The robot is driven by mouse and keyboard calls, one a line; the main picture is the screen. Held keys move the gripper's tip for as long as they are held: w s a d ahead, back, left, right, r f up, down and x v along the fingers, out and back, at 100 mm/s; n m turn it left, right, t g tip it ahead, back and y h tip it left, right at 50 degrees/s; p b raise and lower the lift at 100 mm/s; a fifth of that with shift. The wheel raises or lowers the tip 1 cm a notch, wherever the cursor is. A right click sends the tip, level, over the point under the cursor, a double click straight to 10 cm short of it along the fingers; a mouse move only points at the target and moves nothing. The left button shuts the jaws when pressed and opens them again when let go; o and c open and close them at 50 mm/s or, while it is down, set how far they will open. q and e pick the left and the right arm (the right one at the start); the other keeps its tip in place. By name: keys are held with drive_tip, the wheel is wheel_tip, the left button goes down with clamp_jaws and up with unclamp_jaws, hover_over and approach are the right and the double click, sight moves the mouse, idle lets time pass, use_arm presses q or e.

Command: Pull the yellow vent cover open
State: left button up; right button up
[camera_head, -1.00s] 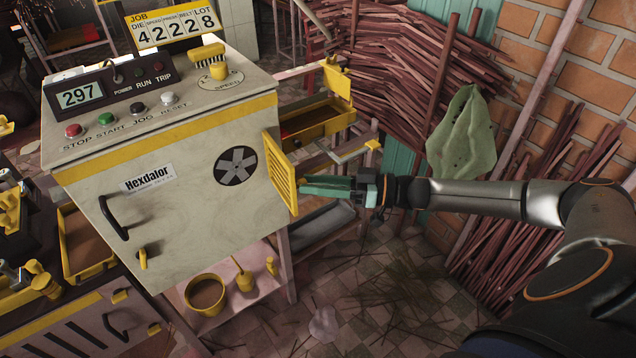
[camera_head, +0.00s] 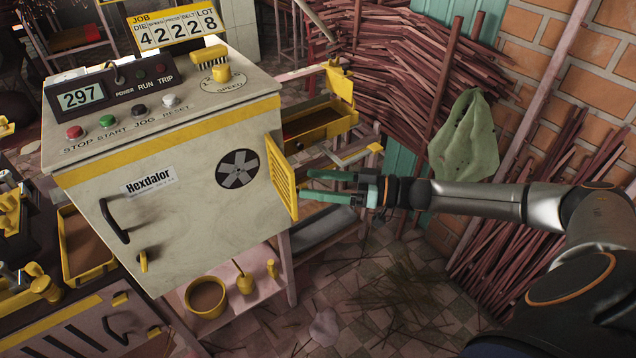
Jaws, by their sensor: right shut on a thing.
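The yellow vent cover (camera_head: 281,177) is a slatted panel on the right side of the cream Hexdalor machine (camera_head: 190,195). It stands swung out at an angle from the machine's side. My right gripper (camera_head: 306,184) reaches in from the right with its green fingers at the cover's free right edge. It is shut on the cover, with a visible gap between the fingers; the exact contact is hard to make out. A round dark fan vent (camera_head: 237,169) shows on the machine's front face. My left gripper is not in view.
A yellow drawer-like tray (camera_head: 322,122) stands behind the cover, beside stacked sticks (camera_head: 400,75). A green cloth (camera_head: 466,140) hangs near the brick wall (camera_head: 580,60). A yellow bucket (camera_head: 206,296) sits on the shelf below.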

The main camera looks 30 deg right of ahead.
drive_tip(key=shift+w+d+r+t, duration=0.3)
drive_tip(key=shift+w+d+r, duration=0.05)
drive_tip(key=shift+w+r, duration=0.1)
drive_tip(key=s+d+f+b, duration=0.1)
drive_tip(key=d+b, duration=0.4)
drive_tip(key=d, duration=0.8)
drive_tip(key=shift+s+d+b, duration=0.3)
drive_tip(key=shift+s, duration=0.25)
idle(0.4)
idle(0.4)
